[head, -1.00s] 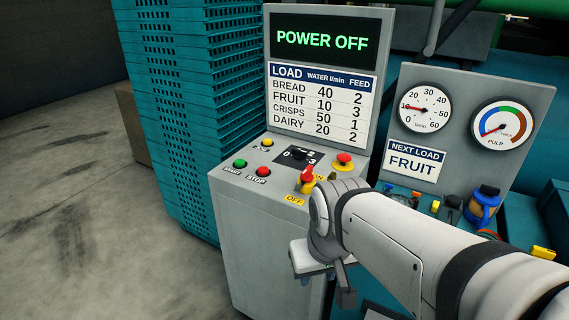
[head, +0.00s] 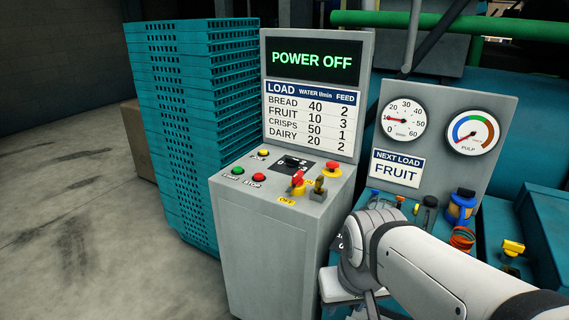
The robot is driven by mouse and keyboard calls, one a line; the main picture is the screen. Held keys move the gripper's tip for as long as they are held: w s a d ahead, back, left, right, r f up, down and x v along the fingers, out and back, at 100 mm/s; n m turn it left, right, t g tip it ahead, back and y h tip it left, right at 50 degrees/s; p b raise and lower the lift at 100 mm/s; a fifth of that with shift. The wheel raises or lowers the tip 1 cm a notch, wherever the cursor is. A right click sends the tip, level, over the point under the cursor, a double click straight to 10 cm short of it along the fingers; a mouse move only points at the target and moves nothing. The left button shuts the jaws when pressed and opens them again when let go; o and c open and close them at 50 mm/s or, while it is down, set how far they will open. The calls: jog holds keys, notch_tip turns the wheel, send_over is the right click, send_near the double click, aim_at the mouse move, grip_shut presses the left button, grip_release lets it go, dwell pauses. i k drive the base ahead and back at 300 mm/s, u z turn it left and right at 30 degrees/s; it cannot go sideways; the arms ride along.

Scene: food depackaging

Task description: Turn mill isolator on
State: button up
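The mill isolator is a red-handled switch (head: 298,182) on the sloping top of the grey control cabinet (head: 262,245). A yellow OFF label (head: 287,201) lies at its front, and a second yellow label behind it is partly hidden. The red handle stands up and leans slightly; its exact setting is too small to tell. The cabinet's screen (head: 312,60) reads POWER OFF in green. My arm reaches in from the lower right, with its wrist beside the cabinet's right side. My gripper's fingers are not visible; they are out of frame or hidden behind the wrist.
Near the isolator are a brass-coloured part (head: 318,188), a red mushroom button (head: 332,169), a green button (head: 238,170), a red button (head: 254,177) and a black selector (head: 291,161). A gauge panel (head: 443,100) stands right. Teal crates (head: 195,120) stack left.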

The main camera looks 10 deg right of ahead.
aim_at(297, 180)
jog(key=u, duration=0.05)
jog(key=i, duration=1)
jog(key=z, duration=0.05)
